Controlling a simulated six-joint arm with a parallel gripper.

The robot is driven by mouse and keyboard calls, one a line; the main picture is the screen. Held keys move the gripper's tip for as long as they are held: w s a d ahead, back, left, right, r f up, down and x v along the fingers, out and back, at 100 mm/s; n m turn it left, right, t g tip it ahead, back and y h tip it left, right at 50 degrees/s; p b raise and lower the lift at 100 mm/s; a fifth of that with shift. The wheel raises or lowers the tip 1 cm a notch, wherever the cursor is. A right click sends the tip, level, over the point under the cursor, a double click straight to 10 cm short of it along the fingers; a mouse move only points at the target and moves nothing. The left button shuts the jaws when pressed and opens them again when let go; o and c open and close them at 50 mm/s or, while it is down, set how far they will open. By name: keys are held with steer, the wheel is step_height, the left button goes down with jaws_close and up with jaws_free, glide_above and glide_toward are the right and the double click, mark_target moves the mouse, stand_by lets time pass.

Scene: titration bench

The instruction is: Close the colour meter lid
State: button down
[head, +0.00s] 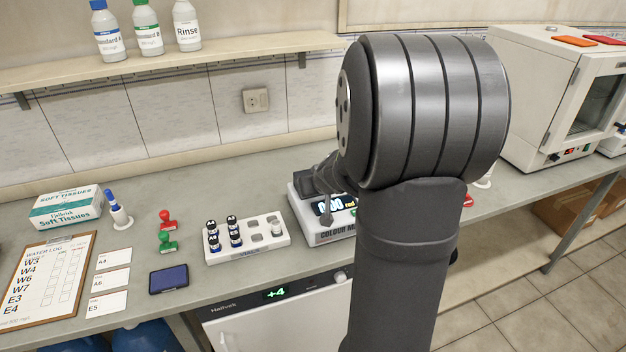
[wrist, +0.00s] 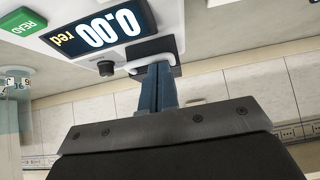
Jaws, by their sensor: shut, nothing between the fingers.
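The colour meter (head: 310,228) is a white box on the bench, partly hidden behind my arm in the head view. In the wrist view its casing (wrist: 200,12) fills the top, upside down, with a display (wrist: 98,28) reading 0.00 red and a green READ button (wrist: 24,22). A dark part with a pale bracket-like edge (wrist: 139,66), perhaps the lid, is beside the display. I cannot tell its angle. My gripper (wrist: 158,72) has its blue fingers shut and empty, tips at that pale edge; I cannot tell whether they touch.
A white vial rack (head: 247,251) with dark-capped vials stands left of the meter. Further left are stamps, a blue ink pad (head: 169,279), cards, a clipboard and a tissue box (head: 66,207). A shelf with bottles runs along the wall. A white cabinet stands at the right.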

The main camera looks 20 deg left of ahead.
steer(key=shift+s+d+f, duration=0.25)
steer(key=shift+s+f, duration=0.1)
steer(key=shift+f, duration=0.4)
steer(key=shift+r, duration=0.5)
steer(key=s+d+f, duration=0.1)
steer(key=s+d, duration=0.5)
steer(key=shift+d+f, duration=0.15)
steer(key=shift+d, duration=0.1)
stand_by(0.6)
